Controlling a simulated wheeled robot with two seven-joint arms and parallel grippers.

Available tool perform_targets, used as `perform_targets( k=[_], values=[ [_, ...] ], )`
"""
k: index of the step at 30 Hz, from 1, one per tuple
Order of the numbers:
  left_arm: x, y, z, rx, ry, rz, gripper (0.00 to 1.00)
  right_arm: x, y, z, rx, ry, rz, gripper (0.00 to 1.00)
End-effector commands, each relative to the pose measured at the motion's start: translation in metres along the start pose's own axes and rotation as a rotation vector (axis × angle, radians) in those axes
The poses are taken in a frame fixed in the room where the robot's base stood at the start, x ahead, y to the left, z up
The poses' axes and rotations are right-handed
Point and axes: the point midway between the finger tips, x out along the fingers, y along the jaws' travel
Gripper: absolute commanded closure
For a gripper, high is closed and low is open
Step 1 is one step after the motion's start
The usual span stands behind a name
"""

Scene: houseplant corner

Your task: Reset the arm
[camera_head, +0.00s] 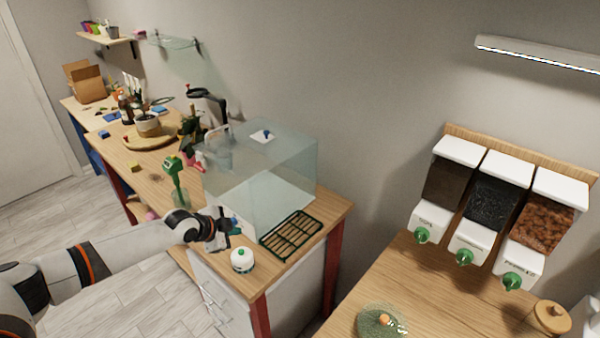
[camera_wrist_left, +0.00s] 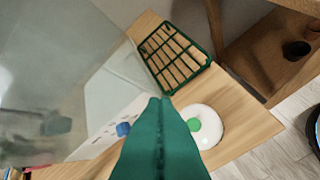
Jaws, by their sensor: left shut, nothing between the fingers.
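My left arm (camera_head: 85,262) reaches in from the left in the head view. Its gripper (camera_head: 232,228) is over the front of the near table, beside the clear glass box (camera_head: 262,165). In the left wrist view its green fingers (camera_wrist_left: 159,100) are together with nothing between them. The white round pot with a green knob (camera_head: 242,261) stands close to the gripper; it also shows in the wrist view (camera_wrist_left: 205,128). A green rack with wooden slats (camera_head: 291,235) lies right of the gripper. My right gripper is not in view.
Three wall dispensers with green knobs (camera_head: 464,257) hang over the right table (camera_head: 440,290). A green dish (camera_head: 380,322) and a lidded jar (camera_head: 547,317) stand there.

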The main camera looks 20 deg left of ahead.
Motion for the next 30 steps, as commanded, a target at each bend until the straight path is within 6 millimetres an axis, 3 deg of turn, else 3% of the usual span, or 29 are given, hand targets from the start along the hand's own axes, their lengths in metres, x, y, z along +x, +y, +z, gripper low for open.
perform_targets(
  k=[4,7,11,13,15,18,22,30],
  values=[
    [0.003,-0.01,0.004,0.0,-0.004,-0.017,1.0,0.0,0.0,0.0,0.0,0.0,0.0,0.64],
    [0.01,-0.044,0.02,-0.002,-0.015,-0.073,1.0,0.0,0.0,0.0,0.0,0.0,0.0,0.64],
    [0.017,-0.125,0.055,-0.018,-0.035,-0.191,1.0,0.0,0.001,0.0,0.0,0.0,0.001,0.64],
    [0.012,-0.175,0.077,-0.042,-0.039,-0.256,1.0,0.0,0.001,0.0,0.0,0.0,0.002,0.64],
    [-0.001,-0.223,0.1,-0.086,-0.037,-0.306,1.0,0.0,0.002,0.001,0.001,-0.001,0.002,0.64],
    [-0.028,-0.272,0.12,-0.185,-0.004,-0.334,1.0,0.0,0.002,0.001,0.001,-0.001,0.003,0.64],
    [-0.066,-0.301,0.121,-0.344,0.083,-0.313,1.0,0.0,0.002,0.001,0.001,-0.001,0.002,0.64],
    [-0.123,-0.318,0.091,-0.601,0.271,-0.225,1.0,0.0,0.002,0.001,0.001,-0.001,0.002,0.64]
  ],
)
